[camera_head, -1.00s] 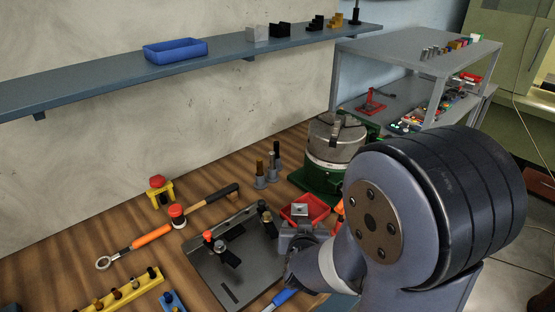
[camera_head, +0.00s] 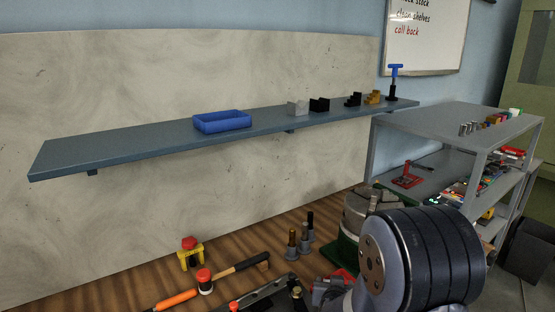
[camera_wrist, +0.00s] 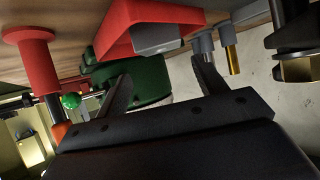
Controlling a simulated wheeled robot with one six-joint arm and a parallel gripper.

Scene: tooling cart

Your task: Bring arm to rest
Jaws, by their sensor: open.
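My gripper (camera_wrist: 161,70) is open in the wrist view, its two dark fingers spread with nothing between them. A red tray (camera_wrist: 130,25) with a grey block (camera_wrist: 157,39) lies beyond the fingers, and a green machine base (camera_wrist: 148,78) shows behind them. In the head view my gripper (camera_head: 330,291) is at the lower edge, mostly hidden by my arm and cut off by the frame. It is above the wooden bench, beside the red tray (camera_head: 341,274).
A chuck on a green base (camera_head: 345,250) stands close behind my arm. Several upright tools (camera_head: 292,243), a hammer (camera_head: 240,266) and a red-yellow button stand (camera_head: 191,254) are on the bench. A wall shelf (camera_head: 130,150) carries a blue bin (camera_head: 222,121). A grey rack (camera_head: 450,125) stands right.

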